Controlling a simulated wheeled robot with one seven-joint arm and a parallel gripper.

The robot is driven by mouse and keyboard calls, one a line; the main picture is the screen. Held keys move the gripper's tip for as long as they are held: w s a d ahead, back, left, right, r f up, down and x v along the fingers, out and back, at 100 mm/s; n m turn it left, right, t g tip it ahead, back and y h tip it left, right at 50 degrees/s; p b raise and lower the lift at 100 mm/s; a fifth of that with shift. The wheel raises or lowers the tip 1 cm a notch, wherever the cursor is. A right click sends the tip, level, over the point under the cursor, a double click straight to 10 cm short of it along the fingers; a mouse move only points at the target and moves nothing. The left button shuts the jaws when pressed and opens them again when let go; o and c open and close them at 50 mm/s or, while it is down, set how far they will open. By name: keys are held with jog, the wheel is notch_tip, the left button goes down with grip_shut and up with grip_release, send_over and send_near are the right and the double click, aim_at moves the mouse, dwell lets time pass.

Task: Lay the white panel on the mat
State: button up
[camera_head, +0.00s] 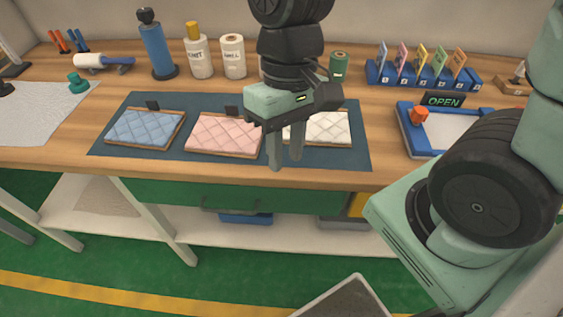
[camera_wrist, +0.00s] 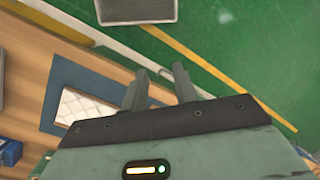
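The white quilted panel (camera_head: 328,130) lies flat at the right end of a row of panels on a dark blue-grey mat (camera_head: 353,158). It is partly hidden behind my gripper in the head view. The panel (camera_wrist: 80,108) and mat (camera_wrist: 62,75) also show in the wrist view, left of the fingers. My gripper (camera_head: 286,165) points down near the bench's front edge, between the pink and white panels in the picture. Its fingers are apart with nothing between them; they also show in the wrist view (camera_wrist: 157,82).
A pink panel (camera_head: 224,135) and a blue panel (camera_head: 146,128) lie on the same mat. A blue-framed tray (camera_head: 409,139) with an OPEN sign (camera_head: 442,100) is at right. Bottles stand behind. A grey, pale-rimmed surface (camera_head: 345,300) shows low in front, above the green floor.

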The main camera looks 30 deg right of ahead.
jog(key=s+a+n, duration=0.1)
jog(key=n, duration=0.1)
jog(key=s+a+r+n+t, duration=0.1)
jog(key=s+a+n+t+h, duration=0.1)
jog(key=n, duration=0.1)
jog(key=shift+s+r+n, duration=0.15)
jog(key=shift+s+n, duration=0.15)
jog(key=shift+s, duration=0.05)
